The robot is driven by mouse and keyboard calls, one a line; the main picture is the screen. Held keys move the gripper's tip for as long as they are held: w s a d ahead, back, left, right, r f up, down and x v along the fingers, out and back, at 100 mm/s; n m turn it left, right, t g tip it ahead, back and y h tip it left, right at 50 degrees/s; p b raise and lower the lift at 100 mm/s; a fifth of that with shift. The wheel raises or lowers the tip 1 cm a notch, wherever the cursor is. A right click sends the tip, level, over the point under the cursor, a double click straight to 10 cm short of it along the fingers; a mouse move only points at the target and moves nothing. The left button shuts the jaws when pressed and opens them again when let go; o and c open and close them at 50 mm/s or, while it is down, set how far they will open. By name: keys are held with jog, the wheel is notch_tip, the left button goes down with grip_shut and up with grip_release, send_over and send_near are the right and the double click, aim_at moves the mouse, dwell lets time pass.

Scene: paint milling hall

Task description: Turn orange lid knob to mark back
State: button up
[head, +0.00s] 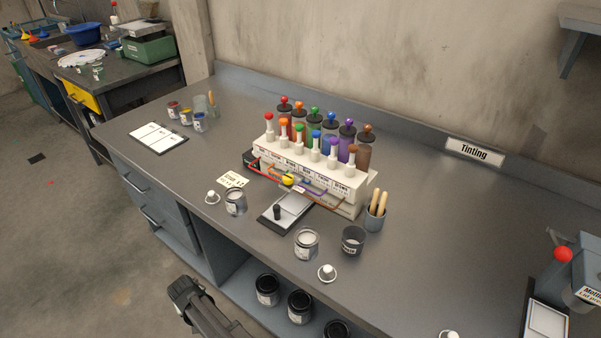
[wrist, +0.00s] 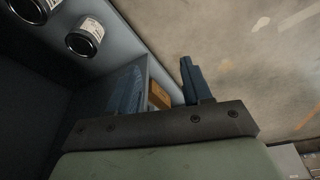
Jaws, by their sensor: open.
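The orange lid knob (head: 299,104) tops the second canister from the left in the rear row of the colorant rack (head: 330,182), in the head view. A second orange knob (head: 284,122) tops the front-row pump before it. The marks and the way the lid knob points are too small to read. My gripper (head: 185,288) is low in front of the bench, well apart from the rack. The wrist view shows my gripper (wrist: 160,88) with its fingers spread. An orange-brown patch shows between them; I cannot tell what it is.
The grey bench (head: 430,230) carries open tins, a small scale (head: 287,210), a stick cup (head: 374,218) and a clipboard (head: 158,138). Black-lidded tins (head: 267,290) stand on the shelf below. The bench right of the rack is clear; a red-knobbed machine (head: 580,275) stands far right.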

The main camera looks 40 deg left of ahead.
jog(key=s+a+r+y, duration=0.2)
jog(key=s+a+r, duration=0.2)
jog(key=a+r, duration=0.3)
jog(key=s+a+r+y, duration=0.1)
jog(key=s+a+r, duration=0.3)
jog(key=a+r, duration=0.35)
jog(key=w+a+r+m+g, duration=0.3)
jog(key=w+r+m, duration=0.9)
jog(key=w+r, duration=1.25)
notch_tip(320, 180, up, 29)
jog(key=m+h, duration=0.2)
jog(key=m, duration=1.2)
send_over(299, 102)
jog(key=w+d, duration=0.3)
jog(key=d, duration=0.2)
jog(key=shift+g, duration=0.4)
jog(key=x, duration=1.3)
jog(key=shift+s+a+f, duration=0.1)
jog(key=shift+a+f, duration=0.1)
jog(key=shift+a, duration=0.1)
